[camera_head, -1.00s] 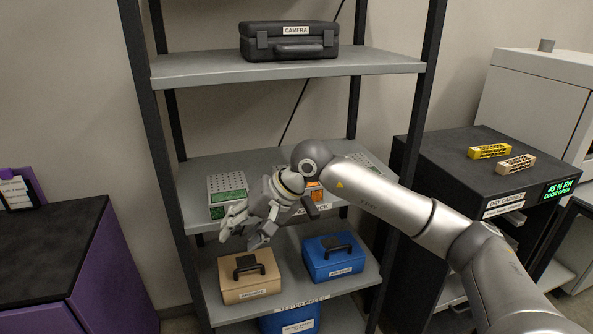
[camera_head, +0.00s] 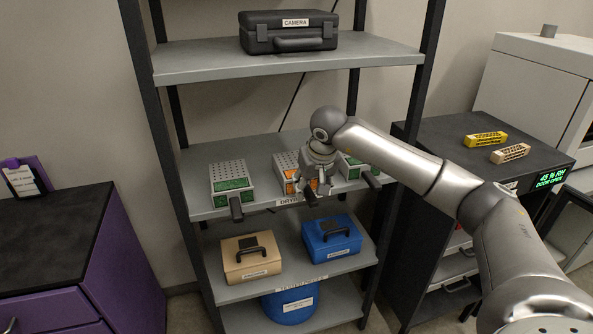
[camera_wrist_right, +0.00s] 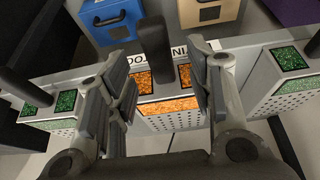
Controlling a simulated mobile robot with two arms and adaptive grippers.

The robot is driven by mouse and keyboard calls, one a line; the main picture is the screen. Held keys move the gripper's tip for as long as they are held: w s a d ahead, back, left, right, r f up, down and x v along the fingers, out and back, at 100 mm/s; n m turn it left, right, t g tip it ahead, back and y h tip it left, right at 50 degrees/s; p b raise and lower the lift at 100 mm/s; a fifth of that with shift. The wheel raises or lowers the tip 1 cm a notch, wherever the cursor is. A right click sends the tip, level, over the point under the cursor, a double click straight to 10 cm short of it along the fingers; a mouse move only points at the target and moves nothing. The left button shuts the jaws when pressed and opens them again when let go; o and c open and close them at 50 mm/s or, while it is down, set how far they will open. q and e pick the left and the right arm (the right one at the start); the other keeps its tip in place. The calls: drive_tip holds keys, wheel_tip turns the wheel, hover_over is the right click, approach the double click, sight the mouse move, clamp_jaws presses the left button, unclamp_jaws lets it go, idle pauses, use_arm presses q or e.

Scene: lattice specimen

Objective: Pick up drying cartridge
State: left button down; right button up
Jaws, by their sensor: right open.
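Three perforated metal boxes, which look like drying cartridges, stand on the middle shelf, each with a dark handle pointing forward. The left one (camera_head: 231,178) and the right one (camera_head: 352,166) have green windows. The middle cartridge (camera_head: 283,162) has orange windows and is partly hidden by my right gripper (camera_head: 311,187). In the right wrist view my right gripper (camera_wrist_right: 158,75) is open, its fingers on either side of the middle cartridge's handle (camera_wrist_right: 153,50). No grip on the handle shows. The orange windows (camera_wrist_right: 165,103) lie just beyond it. My left gripper is out of view.
The shelf rack (camera_head: 190,65) holds a black camera case (camera_head: 288,32) above. A tan case (camera_head: 250,262) and a blue case (camera_head: 331,240) stand below. A dark cabinet (camera_head: 450,150) is at right, a purple one (camera_head: 130,255) at left. Dark posts flank the shelves.

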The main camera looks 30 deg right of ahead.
sight(309, 191)
drive_tip(key=x, duration=0.3)
drive_tip(key=shift+w+f+p, duration=0.15)
drive_tip(key=shift+f+p, duration=0.05)
drive_tip(key=shift+p, duration=0.1)
drive_tip(key=shift+c, duration=0.2)
drive_tip(key=shift+r, duration=0.15)
clamp_jaws()
